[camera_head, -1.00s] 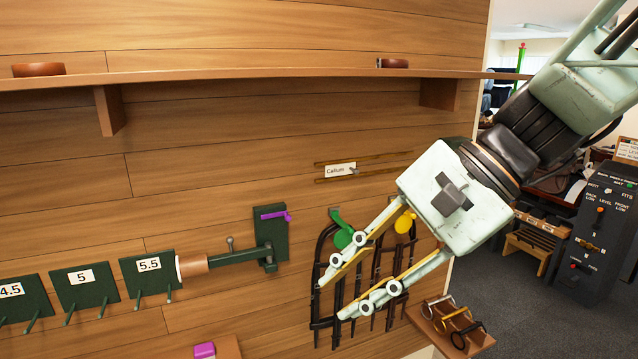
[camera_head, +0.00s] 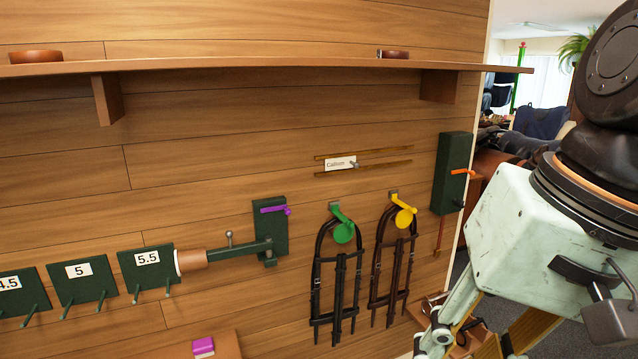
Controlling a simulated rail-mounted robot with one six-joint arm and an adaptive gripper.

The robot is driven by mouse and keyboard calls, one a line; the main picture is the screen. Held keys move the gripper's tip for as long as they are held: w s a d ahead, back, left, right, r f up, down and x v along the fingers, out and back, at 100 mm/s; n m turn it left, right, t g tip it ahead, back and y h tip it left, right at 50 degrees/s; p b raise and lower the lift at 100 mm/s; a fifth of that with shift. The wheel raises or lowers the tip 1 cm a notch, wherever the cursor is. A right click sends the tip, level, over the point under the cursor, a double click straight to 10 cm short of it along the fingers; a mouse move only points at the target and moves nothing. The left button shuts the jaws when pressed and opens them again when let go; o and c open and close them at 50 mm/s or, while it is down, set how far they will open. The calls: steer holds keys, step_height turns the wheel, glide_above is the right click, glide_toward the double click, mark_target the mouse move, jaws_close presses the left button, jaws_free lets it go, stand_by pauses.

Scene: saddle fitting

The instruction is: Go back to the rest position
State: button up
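My gripper (camera_head: 470,350) is at the lower right, large and close to the camera. Its pale green body fills the right edge, and its fingers point down and left. The fingertips run out of the bottom of the picture, so I cannot see whether they are apart or what is between them. The two bridles, one on a green hook (camera_head: 342,230) and one on a yellow hook (camera_head: 403,215), hang on the wooden wall to the left of my gripper.
A shelf (camera_head: 270,68) crosses the wall above. A dark green box with an orange lever (camera_head: 452,172) is on the wall near my arm. A holder with a purple lever (camera_head: 269,228) and numbered plates (camera_head: 83,283) are at left. A small wooden ledge (camera_head: 425,312) is partly behind my fingers.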

steer(key=s+d+n+t+h, duration=0.1)
steer(key=s+d+n+h, duration=0.1)
steer(key=d, duration=0.4)
steer(key=shift+s+d+n+t+h+b, duration=0.15)
steer(key=shift+s+n+t+h+b, duration=0.15)
steer(key=shift+s+n+t+b, duration=0.2)
stand_by(3.1)
